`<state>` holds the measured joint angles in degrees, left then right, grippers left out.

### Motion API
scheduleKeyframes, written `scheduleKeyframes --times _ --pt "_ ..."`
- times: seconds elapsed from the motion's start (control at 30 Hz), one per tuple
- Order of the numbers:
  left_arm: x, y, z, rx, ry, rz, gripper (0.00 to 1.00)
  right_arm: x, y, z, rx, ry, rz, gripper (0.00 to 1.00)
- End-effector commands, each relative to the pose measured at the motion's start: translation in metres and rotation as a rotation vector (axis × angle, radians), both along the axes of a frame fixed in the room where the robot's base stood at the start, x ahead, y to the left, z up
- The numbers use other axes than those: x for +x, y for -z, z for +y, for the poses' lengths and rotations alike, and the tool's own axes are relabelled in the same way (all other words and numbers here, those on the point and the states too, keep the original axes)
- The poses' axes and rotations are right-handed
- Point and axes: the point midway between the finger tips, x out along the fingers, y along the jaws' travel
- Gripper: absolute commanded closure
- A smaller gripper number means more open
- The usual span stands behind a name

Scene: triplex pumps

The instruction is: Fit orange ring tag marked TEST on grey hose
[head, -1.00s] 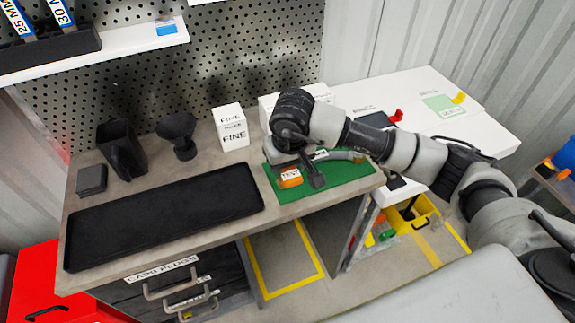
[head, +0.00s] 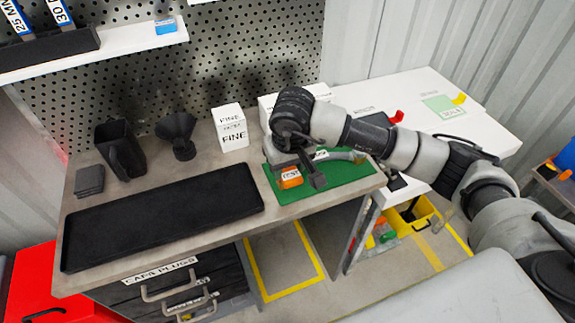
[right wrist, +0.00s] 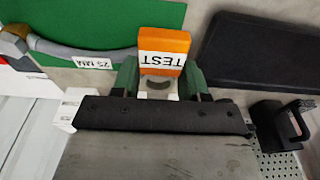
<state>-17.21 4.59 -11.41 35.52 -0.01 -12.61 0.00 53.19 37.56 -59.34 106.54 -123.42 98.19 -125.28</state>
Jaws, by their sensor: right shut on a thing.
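The orange ring tag (head: 291,179) marked TEST is at the left end of the green mat (head: 335,179) on the bench. My right gripper (right wrist: 160,84) is shut on it; the right wrist view shows the tag (right wrist: 165,43) between the two green fingers, its lettering upside down. The grey hose (head: 344,155) lies along the back of the mat, partly hidden by my right arm. My left gripper is out of view.
A long black tray (head: 160,225) fills the bench's left front. A black bin (head: 120,148), a black funnel (head: 178,135) and white FINE boxes (head: 231,128) stand behind it. A white table (head: 455,120) adjoins at the right.

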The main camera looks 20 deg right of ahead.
Motion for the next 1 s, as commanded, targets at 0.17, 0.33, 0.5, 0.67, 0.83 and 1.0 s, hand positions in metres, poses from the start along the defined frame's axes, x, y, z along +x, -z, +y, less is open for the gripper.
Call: scheduleKeyframes --times 0.17,0.33,0.5,0.67,0.83,1.0 --pt "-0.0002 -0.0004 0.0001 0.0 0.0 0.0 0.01 0.0 -0.0006 0.0 0.0 0.0 -0.001 0.81" --pt "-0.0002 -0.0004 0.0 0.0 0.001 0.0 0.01 0.0 -0.0005 0.0001 0.0 0.0 -0.001 0.81" --pt "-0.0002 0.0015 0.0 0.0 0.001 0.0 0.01 0.0002 0.0001 0.0001 0.0 0.0 -0.001 0.81" --pt "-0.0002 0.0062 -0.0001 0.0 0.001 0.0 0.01 0.0005 0.0004 0.0 0.0 -0.001 -0.003 0.81" --pt "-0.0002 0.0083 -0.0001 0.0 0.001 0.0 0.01 0.0001 -0.0001 0.0002 0.0 -0.001 -0.001 0.81" --pt "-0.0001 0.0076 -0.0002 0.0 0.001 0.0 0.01 0.0 -0.0006 0.0002 0.0 0.0 -0.001 0.81"
